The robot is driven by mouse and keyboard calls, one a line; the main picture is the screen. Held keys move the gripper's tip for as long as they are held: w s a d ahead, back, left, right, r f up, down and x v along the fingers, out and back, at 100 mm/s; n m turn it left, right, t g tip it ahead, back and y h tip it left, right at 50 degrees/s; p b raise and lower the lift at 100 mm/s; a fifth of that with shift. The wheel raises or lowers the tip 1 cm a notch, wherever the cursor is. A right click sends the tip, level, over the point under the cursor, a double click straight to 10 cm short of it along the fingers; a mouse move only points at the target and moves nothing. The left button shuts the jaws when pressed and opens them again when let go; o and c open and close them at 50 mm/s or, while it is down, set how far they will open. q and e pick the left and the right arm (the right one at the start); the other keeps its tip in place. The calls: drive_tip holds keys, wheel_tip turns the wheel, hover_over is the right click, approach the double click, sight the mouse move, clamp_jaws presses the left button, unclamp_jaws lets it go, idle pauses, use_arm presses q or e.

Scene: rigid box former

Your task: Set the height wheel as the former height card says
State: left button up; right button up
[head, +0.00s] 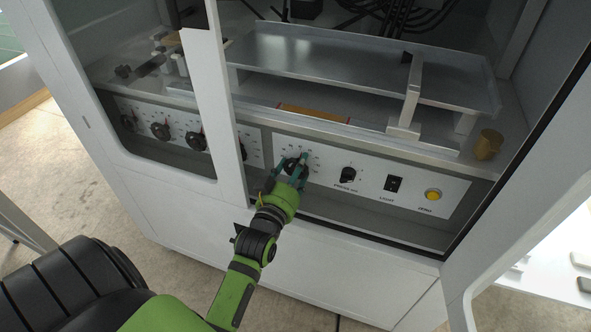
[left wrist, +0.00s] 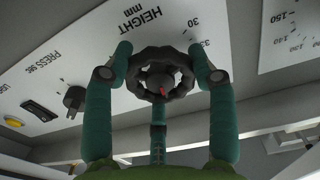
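The height wheel is a black scalloped knob on the white control panel (head: 365,186). It fills the middle of the left wrist view (left wrist: 143,61), under the printed words HEIGHT mm, with a red mark on its hub. A 30 shows on the scale beside it; other numbers are covered or too small. My left gripper (head: 291,162) is at the wheel, its green fingers on opposite sides and a third finger below. In the left wrist view the fingertips (left wrist: 159,50) seem to touch the rim. The former height card cannot be made out. My right gripper is out of view.
Right of the wheel are the PRESS knob (head: 348,174), a black LIGHT switch (head: 394,184) and a yellow ZERO button (head: 433,195). More knobs (head: 160,131) sit left behind the white frame post (head: 221,110). A metal plate (head: 340,57) and a brass cylinder (head: 488,144) are above.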

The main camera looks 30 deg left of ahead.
use_arm(q)
drive_tip(key=shift+f+n+p, duration=0.25)
drive_tip(key=shift+n+p, duration=0.25)
drive_tip(key=shift+p, duration=0.1)
drive_tip(key=shift+s+f+n, duration=0.1)
drive_tip(key=shift+f+n, duration=0.1)
drive_tip(key=shift+n, duration=0.1)
drive_tip(key=shift+d, duration=0.1)
drive_tip(key=o, duration=1.1)
drive_tip(key=shift+o, duration=0.2)
drive_tip(key=shift+r, duration=0.15)
drive_tip(key=v, duration=1.1)
drive_tip(key=shift+s, duration=0.4)
